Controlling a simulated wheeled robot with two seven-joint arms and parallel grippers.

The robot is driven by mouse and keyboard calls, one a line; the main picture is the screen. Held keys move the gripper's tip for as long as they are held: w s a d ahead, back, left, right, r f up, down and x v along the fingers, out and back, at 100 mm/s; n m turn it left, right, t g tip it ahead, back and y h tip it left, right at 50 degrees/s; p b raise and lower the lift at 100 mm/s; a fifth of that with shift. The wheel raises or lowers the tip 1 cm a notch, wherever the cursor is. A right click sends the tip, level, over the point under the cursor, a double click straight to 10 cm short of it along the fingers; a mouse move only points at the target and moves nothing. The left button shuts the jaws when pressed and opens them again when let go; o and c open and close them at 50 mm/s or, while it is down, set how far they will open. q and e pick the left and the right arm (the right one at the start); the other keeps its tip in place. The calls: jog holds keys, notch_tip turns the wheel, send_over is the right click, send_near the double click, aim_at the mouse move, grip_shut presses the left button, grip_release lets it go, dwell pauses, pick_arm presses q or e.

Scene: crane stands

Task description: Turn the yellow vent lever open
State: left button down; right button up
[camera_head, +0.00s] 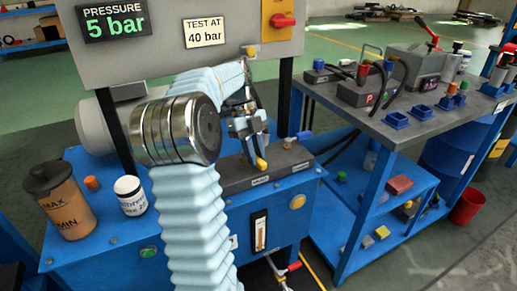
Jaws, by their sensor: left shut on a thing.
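The yellow vent lever (261,164) sticks out below my left gripper, at the dark valve block (238,180) on top of the blue bench. My left gripper (256,152) points down at the lever and is shut on it. Its fingers partly hide the lever's upper part, so its pivot is hard to see. My left arm runs across the middle of the view and hides part of the block and bench. My right gripper is not in view.
A pressure sign (114,22) reads 5 bar and another sign (204,33) reads TEST AT 40 bar. A brown jug (62,203) and a white jar (131,196) stand at the bench's left. A grey side table (385,125) holds pumps and blue trays at the right.

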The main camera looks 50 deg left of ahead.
pick_arm(q)
jog(key=shift+s+r+m+g+p, duration=0.1)
jog(key=shift+s+m+g+p, duration=0.25)
jog(key=shift+m, duration=0.85)
jog(key=shift+s+a, duration=0.1)
jog(key=shift+s, duration=0.05)
jog(key=c, duration=1)
grip_release()
